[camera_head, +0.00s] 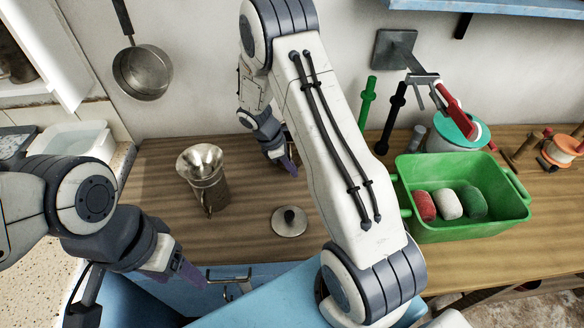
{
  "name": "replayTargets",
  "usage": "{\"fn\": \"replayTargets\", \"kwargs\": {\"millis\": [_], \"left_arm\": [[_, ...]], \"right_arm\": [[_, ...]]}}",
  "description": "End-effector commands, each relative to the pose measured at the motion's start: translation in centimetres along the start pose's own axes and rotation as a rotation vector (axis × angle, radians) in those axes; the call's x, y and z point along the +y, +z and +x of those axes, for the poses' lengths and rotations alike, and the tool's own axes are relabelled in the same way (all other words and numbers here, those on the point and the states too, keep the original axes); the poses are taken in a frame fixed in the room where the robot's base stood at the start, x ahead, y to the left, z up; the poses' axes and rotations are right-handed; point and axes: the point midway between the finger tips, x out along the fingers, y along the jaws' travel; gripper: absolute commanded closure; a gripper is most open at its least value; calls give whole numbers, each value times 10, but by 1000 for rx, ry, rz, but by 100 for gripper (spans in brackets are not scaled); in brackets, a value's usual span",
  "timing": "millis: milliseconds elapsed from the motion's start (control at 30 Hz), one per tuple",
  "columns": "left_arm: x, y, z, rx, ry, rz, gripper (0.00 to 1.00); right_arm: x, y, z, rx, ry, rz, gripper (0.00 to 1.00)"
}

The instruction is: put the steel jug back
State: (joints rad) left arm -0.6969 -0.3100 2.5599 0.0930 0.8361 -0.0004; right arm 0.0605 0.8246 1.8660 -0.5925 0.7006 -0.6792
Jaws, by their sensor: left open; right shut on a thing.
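The steel jug (208,187) stands upright on the wooden worktop, left of centre, with a wide flared top like a funnel and its handle toward me. My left gripper (190,272) is open at the lower left, in front of the worktop and apart from the jug. My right gripper (287,163) is behind and to the right of the jug, apart from it. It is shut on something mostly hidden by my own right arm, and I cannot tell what. A round lid with a black knob (289,221) lies on the worktop right of the jug.
A green bin (460,225) holding red, white and green rolls stands right of my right arm. Behind it are a teal-topped pot (457,132) and a red-handled tap-like fitting (455,110). A steel pan (142,72) hangs on the wall. The worktop (155,180) left of the jug is clear.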

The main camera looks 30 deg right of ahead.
Motion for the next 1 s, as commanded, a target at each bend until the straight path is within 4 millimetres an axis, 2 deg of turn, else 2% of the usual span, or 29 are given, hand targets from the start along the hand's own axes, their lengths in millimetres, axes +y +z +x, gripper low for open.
{"fn": "replayTargets", "kwargs": {"millis": [433,500,533,833,1000], "left_arm": [[0,0,2,0,0,0,34],[0,0,1,0,0,0,34],[0,0,1,0,0,0,34],[0,0,0,0,0,0,34],[0,0,1,0,0,0,34]], "right_arm": [[0,-4,9,1,2,1,100],[0,-4,9,1,1,1,70],[0,-4,8,1,1,1,63],[0,-3,8,1,1,1,63],[1,-3,-6,2,5,2,63]]}}
